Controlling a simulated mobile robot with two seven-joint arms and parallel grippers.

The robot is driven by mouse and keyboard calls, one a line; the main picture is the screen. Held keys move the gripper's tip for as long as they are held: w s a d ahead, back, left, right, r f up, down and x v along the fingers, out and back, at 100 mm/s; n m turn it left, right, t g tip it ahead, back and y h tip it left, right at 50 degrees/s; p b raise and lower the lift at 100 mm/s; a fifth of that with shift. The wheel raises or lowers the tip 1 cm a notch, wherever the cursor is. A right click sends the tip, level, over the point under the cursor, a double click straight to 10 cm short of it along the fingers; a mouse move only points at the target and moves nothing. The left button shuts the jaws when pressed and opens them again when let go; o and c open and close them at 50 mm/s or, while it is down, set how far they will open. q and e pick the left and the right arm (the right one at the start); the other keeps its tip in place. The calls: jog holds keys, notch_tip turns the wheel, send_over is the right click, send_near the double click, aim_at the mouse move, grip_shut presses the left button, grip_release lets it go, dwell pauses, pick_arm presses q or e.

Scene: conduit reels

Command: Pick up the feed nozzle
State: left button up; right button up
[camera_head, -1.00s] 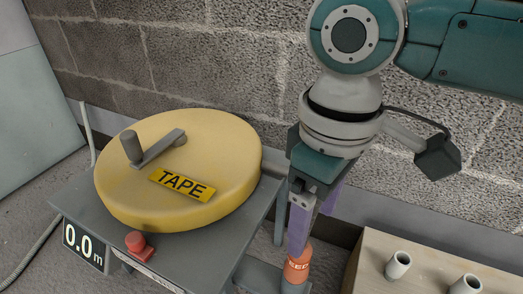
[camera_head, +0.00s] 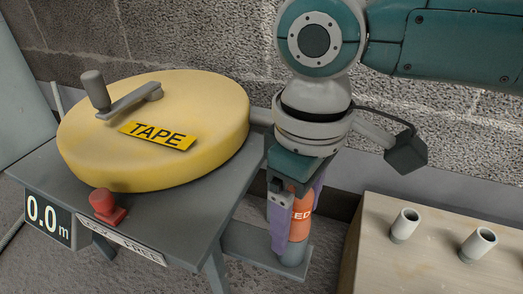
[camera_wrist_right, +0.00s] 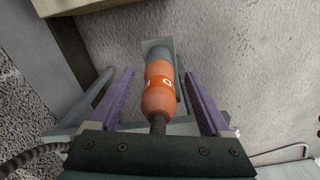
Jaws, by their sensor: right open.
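The orange feed nozzle (camera_head: 301,226) stands upright in a grey holder (camera_head: 293,253) on a bracket right of the tape reel. Part of its label shows. My right gripper (camera_head: 296,222) is above it and points down, with its purple fingers on either side of the orange body. In the right wrist view the nozzle (camera_wrist_right: 160,92) lies between the two open fingers (camera_wrist_right: 160,80), with a gap visible on each side. My left gripper is in neither view.
A wooden box (camera_head: 425,255) with two pipe stubs stands at right. A block wall is behind.

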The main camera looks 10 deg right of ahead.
jog(key=shift+r, duration=0.1)
jog(key=shift+c, duration=0.3)
grip_shut()
